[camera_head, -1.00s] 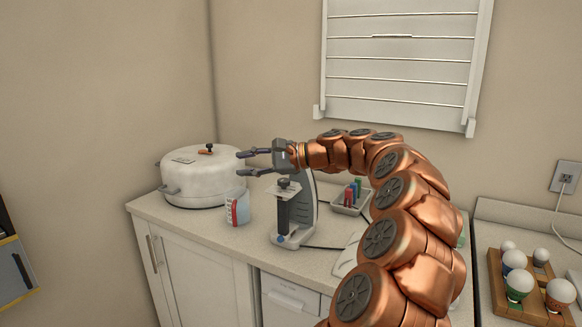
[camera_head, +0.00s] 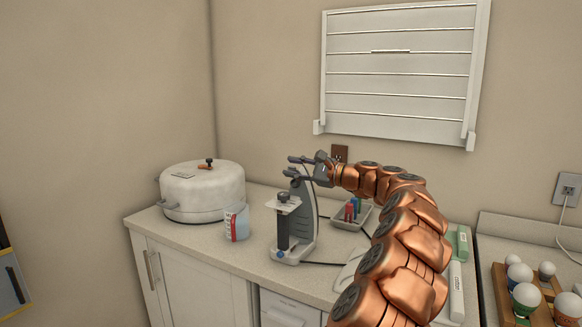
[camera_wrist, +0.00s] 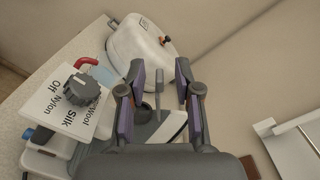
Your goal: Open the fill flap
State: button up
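A grey-and-white iron (camera_head: 302,218) stands upright on the counter. Its dial plate with a dark knob (camera_head: 284,197) juts out to the left, and in the wrist view the dial plate (camera_wrist: 62,112) reads Off, Nylon, Silk and Wool. My gripper (camera_head: 296,166) is open and empty at the iron's upper end, its fingers pointing left. In the wrist view a thin grey tab (camera_wrist: 159,88) stands between the two spread fingers of my gripper (camera_wrist: 160,66). I cannot tell whether this tab is the fill flap, or whether a finger touches it. Part of the iron is hidden behind my gripper.
A tray with coloured items (camera_head: 351,214) is right of the iron. A white rack (camera_head: 398,75) hangs on the wall. Bare counter lies in front of the bottle.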

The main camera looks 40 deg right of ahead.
jog(key=shift+w+a, duration=0.15)
jog(key=shift+w, duration=0.4)
grip_shut()
